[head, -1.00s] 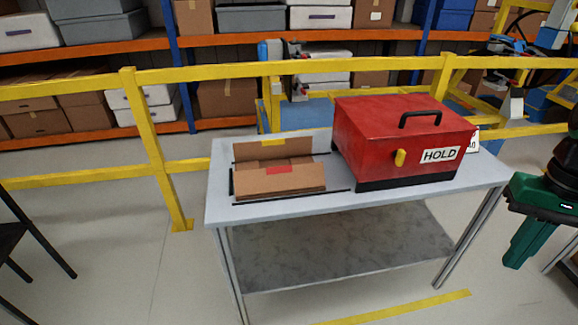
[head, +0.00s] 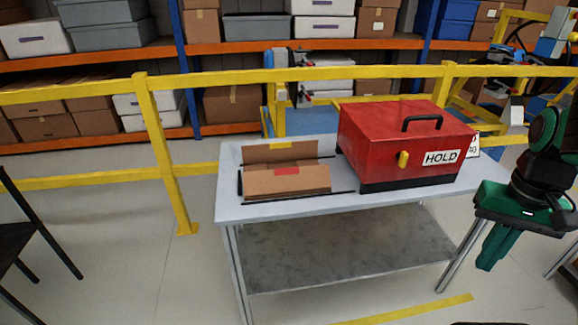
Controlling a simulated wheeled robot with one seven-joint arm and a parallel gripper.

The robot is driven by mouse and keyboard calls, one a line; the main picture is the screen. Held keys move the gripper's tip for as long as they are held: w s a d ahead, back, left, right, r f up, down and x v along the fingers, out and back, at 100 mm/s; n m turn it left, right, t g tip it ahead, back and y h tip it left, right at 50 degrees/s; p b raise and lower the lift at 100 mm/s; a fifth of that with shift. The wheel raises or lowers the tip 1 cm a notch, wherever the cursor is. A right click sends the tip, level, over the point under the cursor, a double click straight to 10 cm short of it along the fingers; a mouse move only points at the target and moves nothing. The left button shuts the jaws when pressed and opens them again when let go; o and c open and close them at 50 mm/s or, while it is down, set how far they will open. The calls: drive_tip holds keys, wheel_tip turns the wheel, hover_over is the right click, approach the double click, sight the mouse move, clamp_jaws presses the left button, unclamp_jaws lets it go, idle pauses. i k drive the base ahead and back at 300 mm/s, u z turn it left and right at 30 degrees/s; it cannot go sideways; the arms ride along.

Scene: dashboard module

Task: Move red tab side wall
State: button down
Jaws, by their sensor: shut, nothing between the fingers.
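A low open cardboard box (head: 290,185) sits on the left part of the grey table (head: 300,208). The red tab (head: 286,170) marks the top of its near side wall, which stands up towards me. The inside of the box is mostly hidden. My green gripper (head: 488,266) hangs at the right, beyond the table's right end and well apart from the box. It points down, with its fingers together and nothing visible in them.
A yellow railing (head: 210,75) runs behind the table. A black chair (head: 30,230) stands at the left.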

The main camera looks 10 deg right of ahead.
sight(287, 179)
drive_tip(key=z, duration=0.05)
drive_tip(key=k, duration=0.65)
drive_tip(key=z, duration=0.3)
drive_tip(key=i, duration=1.5)
